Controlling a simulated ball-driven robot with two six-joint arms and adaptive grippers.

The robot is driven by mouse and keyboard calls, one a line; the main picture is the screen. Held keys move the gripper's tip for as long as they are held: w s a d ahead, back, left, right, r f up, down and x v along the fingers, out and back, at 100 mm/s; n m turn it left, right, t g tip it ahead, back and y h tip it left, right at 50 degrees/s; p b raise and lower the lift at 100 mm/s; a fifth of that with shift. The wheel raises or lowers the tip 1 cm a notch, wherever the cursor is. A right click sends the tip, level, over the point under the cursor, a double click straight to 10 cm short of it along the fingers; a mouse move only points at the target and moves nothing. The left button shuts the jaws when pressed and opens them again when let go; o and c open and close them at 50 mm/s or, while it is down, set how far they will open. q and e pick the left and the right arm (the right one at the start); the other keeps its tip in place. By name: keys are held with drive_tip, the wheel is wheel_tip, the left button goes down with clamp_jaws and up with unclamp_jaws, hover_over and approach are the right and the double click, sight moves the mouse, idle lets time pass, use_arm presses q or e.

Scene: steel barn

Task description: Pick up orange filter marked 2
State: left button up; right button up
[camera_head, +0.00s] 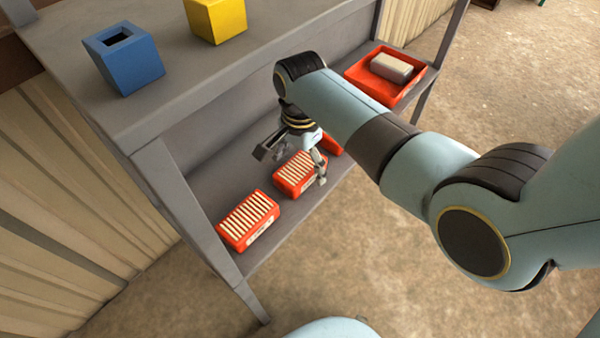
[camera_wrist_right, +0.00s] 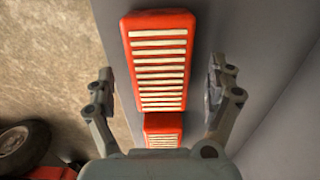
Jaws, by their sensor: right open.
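Three orange filters with pale ribs lie on the lower shelf: the left one (camera_head: 248,220), the middle one (camera_head: 295,174) and a right one (camera_head: 330,145) mostly hidden by my arm. Pale labels show on the sides of the left and middle ones, but I cannot read their numbers. My right gripper (camera_head: 294,163) is open over the middle filter. In the right wrist view, one filter (camera_wrist_right: 158,60) lies ahead between the spread fingers of the right gripper (camera_wrist_right: 160,88), with gaps on both sides. Another filter (camera_wrist_right: 163,128) shows closer to the palm, partly hidden. My left gripper is out of view.
The grey upper shelf (camera_head: 200,75) overhangs the lower shelf (camera_head: 215,185) and carries a blue box (camera_head: 135,70) with a square hole and a yellow block (camera_head: 220,18).

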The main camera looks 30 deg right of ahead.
drive_tip(key=shift+f, duration=0.25)
drive_tip(key=c, duration=1.3)
drive_tip(key=shift+r, duration=0.1)
